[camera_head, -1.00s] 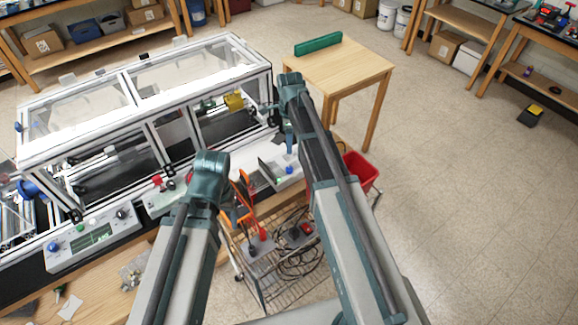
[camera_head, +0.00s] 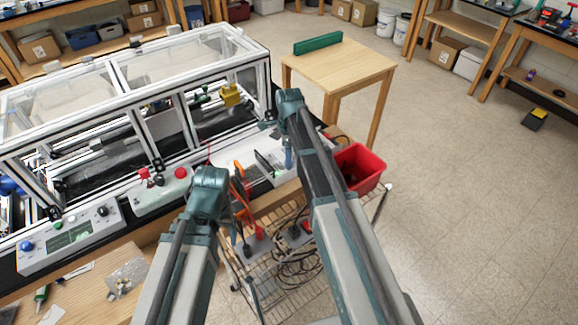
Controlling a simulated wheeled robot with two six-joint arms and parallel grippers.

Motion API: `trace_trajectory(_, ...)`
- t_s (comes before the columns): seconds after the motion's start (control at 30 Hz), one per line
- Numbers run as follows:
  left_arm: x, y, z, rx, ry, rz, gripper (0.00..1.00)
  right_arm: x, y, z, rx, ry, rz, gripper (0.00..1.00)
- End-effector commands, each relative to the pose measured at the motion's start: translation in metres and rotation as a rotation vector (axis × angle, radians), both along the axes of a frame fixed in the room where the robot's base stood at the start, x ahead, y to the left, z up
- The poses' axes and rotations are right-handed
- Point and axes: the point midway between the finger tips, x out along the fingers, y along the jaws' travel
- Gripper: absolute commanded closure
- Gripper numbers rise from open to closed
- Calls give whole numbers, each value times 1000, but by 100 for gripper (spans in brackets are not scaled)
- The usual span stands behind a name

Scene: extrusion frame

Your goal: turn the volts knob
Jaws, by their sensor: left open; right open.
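The front left control unit (camera_head: 70,236) has a green display (camera_head: 68,236), a blue knob (camera_head: 27,246) and a dark knob (camera_head: 102,211). A white unit (camera_head: 160,192) with red buttons sits to its right. Another pale box (camera_head: 266,168) stands further right, partly behind my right arm. Labels are too small to read, so I cannot tell which knob is the volts knob. My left arm reaches up at the middle, short of the bench units. My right arm reaches up past the bench's right end.
A white extrusion frame (camera_head: 120,60) with clear panels stands behind the units. A red bin (camera_head: 360,168) is right of my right arm. A wire cart (camera_head: 275,285) with cables lies between the arms.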

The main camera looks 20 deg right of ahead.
Motion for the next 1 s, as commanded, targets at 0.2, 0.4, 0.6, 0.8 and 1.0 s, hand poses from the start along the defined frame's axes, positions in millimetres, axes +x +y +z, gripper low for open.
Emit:
trace_trajectory(0.2, 0, 0, -14, 0, 0, -1, 29, 0, 0, -14, 0, 0, 0, 36)
trace_trajectory(0.4, 0, 0, -13, 0, 0, -1, 29, 0, 0, -13, 0, 0, 0, 36)
trace_trajectory(0.6, 0, 0, -13, 0, 0, -1, 29, 0, 0, -13, 0, 0, 0, 66)
trace_trajectory(0.8, 0, 0, -13, 0, 0, -1, 29, 0, 0, -13, 0, 0, 0, 100)
trace_trajectory(1.0, 0, 0, -13, 0, 0, -1, 29, 0, 0, -13, 0, 0, 2, 100)
